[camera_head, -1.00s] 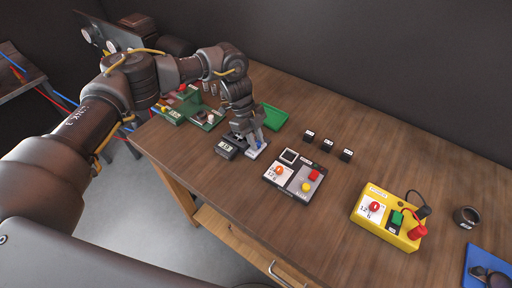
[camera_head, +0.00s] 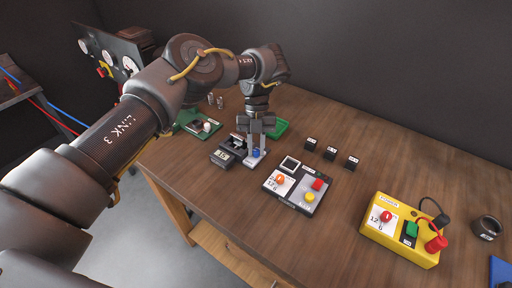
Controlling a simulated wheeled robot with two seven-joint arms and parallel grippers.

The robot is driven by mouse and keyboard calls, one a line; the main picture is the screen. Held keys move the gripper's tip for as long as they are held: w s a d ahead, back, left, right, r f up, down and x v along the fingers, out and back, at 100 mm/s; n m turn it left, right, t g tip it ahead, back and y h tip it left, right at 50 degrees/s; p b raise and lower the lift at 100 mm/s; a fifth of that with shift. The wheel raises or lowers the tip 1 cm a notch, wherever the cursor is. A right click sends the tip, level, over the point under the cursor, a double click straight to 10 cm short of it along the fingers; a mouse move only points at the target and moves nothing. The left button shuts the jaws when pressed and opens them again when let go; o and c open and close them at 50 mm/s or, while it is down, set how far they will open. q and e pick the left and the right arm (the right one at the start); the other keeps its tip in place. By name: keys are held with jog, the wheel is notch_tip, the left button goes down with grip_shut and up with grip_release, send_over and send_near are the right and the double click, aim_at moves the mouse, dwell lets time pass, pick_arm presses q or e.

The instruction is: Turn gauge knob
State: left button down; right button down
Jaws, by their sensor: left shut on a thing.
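A small dark gauge unit (camera_head: 222,156) with a pale display sits near the left front edge of the wooden table. A light grey base (camera_head: 249,163) with a blue knob (camera_head: 257,153) is at its right side. My left gripper (camera_head: 257,150) points straight down over this base, and its fingers are shut on the blue knob. The fingers hide part of the knob, and I cannot read its mark or the display. My right gripper is not in view.
A grey control box (camera_head: 295,186) with red, yellow and orange knobs stands just right. Several small black blocks (camera_head: 330,153) sit behind it. A green tray (camera_head: 279,128) is behind the gripper. A yellow box (camera_head: 400,232) and a dark cup (camera_head: 486,228) are farther right.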

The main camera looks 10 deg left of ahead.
pick_arm(q)
jog(key=shift+d+m+y, duration=0.1)
jog(key=shift+m+y, duration=0.4)
jog(key=shift+m, duration=0.6)
jog(key=c, duration=1.3)
grip_release()
jog(key=shift+d, duration=0.1)
jog(key=shift+o, duration=0.2)
